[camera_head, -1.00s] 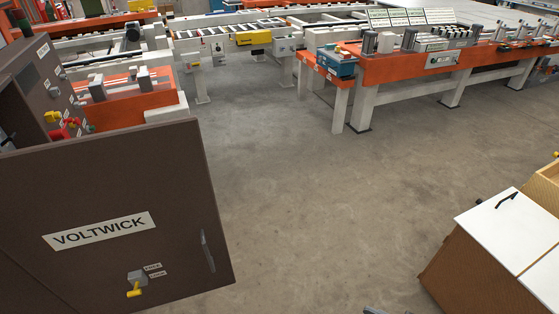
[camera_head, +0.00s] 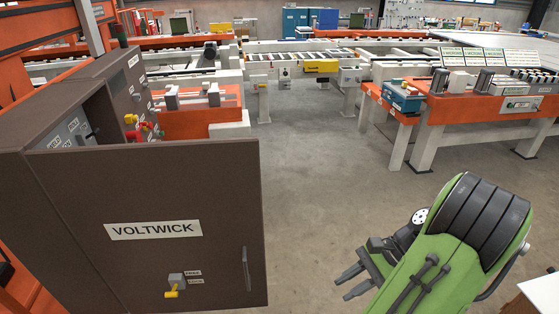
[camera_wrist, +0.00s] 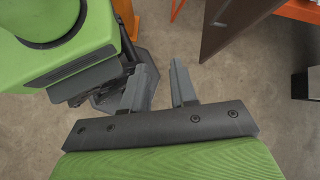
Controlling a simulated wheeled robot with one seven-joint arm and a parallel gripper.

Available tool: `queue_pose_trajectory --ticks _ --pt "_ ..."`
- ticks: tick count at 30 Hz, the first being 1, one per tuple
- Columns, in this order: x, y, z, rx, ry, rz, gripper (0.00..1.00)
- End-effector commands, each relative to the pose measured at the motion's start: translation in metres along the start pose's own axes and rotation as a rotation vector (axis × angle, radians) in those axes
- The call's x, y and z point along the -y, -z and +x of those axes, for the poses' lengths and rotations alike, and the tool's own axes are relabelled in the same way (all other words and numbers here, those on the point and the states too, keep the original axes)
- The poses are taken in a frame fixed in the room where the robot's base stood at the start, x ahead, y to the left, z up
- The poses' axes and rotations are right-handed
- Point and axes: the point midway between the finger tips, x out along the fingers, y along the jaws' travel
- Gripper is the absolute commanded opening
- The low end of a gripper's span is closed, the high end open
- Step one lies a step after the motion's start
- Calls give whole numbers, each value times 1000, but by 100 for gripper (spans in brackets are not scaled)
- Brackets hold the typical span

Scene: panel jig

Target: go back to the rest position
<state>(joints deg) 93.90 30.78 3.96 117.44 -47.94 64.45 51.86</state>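My gripper (camera_head: 350,284) is at the lower right of the head view, on the end of my green arm. Its two grey fingers stand apart with nothing between them. In the wrist view my gripper (camera_wrist: 161,82) also shows open and empty above the concrete floor. The brown VOLTWICK cabinet (camera_head: 150,265) stands to the left of my gripper, with clear space between them. The cabinet door's edge also shows at the top of the wrist view (camera_wrist: 222,25).
The cabinet door has a handle (camera_head: 246,268) and a yellow-tipped switch (camera_head: 175,284). Orange-topped benches (camera_head: 480,108) stand at the right, and a roller conveyor (camera_head: 290,67) runs across the back. The concrete floor (camera_head: 320,175) between is clear. A white panel edge (camera_head: 540,292) shows at the lower right.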

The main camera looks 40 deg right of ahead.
Motion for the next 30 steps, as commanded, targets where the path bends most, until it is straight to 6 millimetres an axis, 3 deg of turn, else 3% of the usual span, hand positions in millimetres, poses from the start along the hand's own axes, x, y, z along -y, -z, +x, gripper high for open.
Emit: queue_pose_trajectory --ticks 1,3,6,11,15,21,30 --pt "19 -24 8 -71 -89 -125 27" --pt "37 -55 20 -162 -189 -298 27" --pt "52 -101 36 -283 -307 -564 27" --pt "49 -172 56 -453 -427 -1026 27" --pt "28 -222 63 -569 -456 -1443 27" --pt "1 -252 59 -654 -409 -1837 27" --pt "-3 -254 57 -665 -399 -1897 27"
